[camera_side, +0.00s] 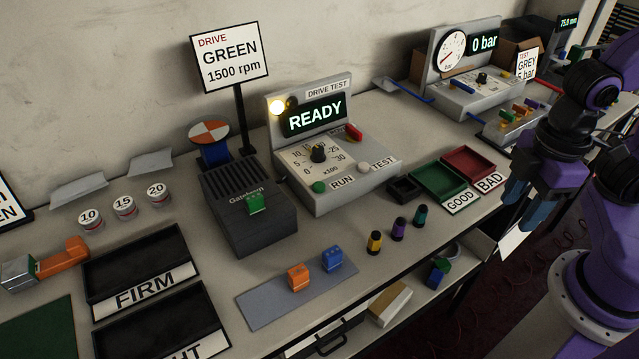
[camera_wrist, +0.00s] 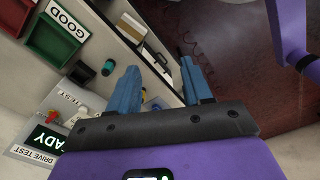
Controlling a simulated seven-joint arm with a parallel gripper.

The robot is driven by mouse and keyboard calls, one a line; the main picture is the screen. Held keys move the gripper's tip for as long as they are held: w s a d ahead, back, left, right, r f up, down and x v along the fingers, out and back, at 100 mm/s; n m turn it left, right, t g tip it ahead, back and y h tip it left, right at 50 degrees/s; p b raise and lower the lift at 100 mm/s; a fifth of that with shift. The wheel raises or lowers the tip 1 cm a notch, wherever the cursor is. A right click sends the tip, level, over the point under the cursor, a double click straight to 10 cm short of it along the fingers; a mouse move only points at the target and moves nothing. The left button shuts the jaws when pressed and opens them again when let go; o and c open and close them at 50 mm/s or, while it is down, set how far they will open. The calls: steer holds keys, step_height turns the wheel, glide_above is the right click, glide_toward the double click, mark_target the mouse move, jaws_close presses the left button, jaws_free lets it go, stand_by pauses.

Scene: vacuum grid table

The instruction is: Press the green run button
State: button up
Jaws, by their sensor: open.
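The green run button (camera_side: 319,187) is a small round knob on the front left of the grey drive test box (camera_side: 340,195), above the RUN label. The box's display reads READY and a yellow lamp glows on it. My gripper (camera_side: 524,208) is at the right, near the table's front edge, well apart from the button. In the wrist view its blue fingers (camera_wrist: 160,85) are apart with nothing between them. The drive test box (camera_wrist: 30,150) shows at the lower left of the wrist view; the green button cannot be made out there.
A white TEST button (camera_side: 362,168) and a dial (camera_side: 318,154) share the panel. GOOD (camera_side: 425,190) and BAD (camera_side: 482,158) trays stand between the box and my gripper. Several small coloured cylinders (camera_side: 398,229) stand in front.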

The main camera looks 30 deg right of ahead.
jaws_close()
stand_by(1.5)
